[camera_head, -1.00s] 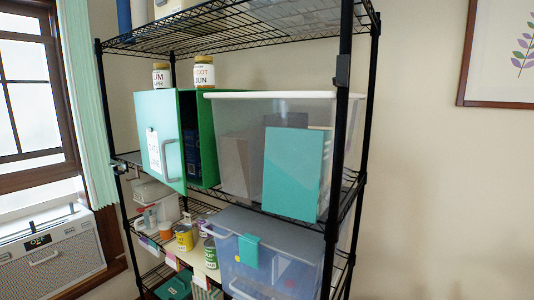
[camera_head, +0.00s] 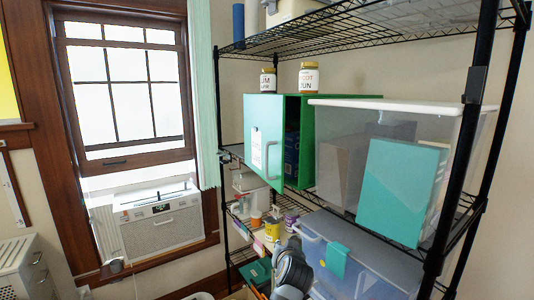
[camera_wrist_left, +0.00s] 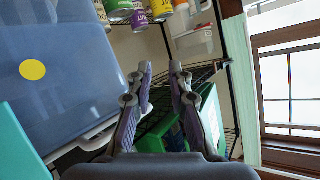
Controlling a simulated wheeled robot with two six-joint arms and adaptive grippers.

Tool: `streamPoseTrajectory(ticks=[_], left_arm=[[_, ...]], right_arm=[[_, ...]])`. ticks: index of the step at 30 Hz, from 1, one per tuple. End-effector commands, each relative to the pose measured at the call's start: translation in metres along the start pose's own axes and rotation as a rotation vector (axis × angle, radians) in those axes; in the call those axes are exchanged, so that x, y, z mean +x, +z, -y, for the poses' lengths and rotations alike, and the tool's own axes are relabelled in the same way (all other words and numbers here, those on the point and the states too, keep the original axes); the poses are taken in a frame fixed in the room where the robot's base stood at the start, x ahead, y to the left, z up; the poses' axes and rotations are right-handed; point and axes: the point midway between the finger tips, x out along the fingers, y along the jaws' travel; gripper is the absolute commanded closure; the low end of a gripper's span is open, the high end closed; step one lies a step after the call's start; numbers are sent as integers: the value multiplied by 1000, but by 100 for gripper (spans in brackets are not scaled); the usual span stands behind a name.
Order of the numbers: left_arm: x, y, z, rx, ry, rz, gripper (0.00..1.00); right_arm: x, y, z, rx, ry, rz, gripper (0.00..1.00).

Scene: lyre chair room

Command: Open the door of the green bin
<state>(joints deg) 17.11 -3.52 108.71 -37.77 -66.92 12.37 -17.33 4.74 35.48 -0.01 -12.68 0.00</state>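The green bin (camera_head: 305,143) stands on the middle shelf. Its pale teal door (camera_head: 262,118) carries a white label and a grey handle (camera_head: 267,157). A dark opening shows to the right of the door panel, with a blue item inside; I cannot tell how far the door is swung. My left gripper (camera_head: 291,262) is at the bottom of the head view, below the bin and apart from it. In the left wrist view the left gripper (camera_wrist_left: 159,72) has its fingers apart with nothing between them. My right gripper is not in view.
Two jars (camera_head: 308,78) stand on top of the bin. A clear tub (camera_head: 343,150) with a teal box (camera_head: 403,190) stands right beside it. A lidded blue-grey tub (camera_head: 350,245) and several cans are below. A black post and a curtain are at the left.

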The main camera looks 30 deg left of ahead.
Motion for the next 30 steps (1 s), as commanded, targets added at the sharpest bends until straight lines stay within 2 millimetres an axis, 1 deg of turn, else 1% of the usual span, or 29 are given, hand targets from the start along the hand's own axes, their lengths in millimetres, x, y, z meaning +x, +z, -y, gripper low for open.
streamPoseTrajectory(ticks=[1, 2, 3, 5, 6, 9, 12, 14, 16, 20, 23, 30], left_arm=[[-22, -36, 22, -63, -37, -43, 81], [-34, -53, 35, -101, -60, -63, 81], [-41, -79, 43, -135, -89, -103, 81], [-50, -119, 54, -180, -132, -171, 81], [-59, -142, 62, -207, -159, -210, 81], [-79, -188, 80, -266, -212, -293, 81], [-95, -217, 93, -306, -247, -345, 81], [-100, -226, 98, -318, -260, -362, 81], [-102, -229, 99, -323, -265, -368, 81], [-98, -232, 102, -319, -267, -369, 81], [-86, -239, 107, -315, -270, -369, 81], [-40, -256, 124, -315, -268, -368, 81]], right_arm=[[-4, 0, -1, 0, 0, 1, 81], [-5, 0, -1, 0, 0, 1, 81], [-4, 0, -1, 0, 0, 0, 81], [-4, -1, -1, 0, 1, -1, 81], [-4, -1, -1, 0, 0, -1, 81], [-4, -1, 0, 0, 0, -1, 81], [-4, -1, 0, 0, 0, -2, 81], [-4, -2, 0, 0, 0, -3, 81], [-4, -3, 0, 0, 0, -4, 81], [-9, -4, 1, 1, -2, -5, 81], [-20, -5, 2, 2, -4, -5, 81], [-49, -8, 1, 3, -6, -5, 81]])
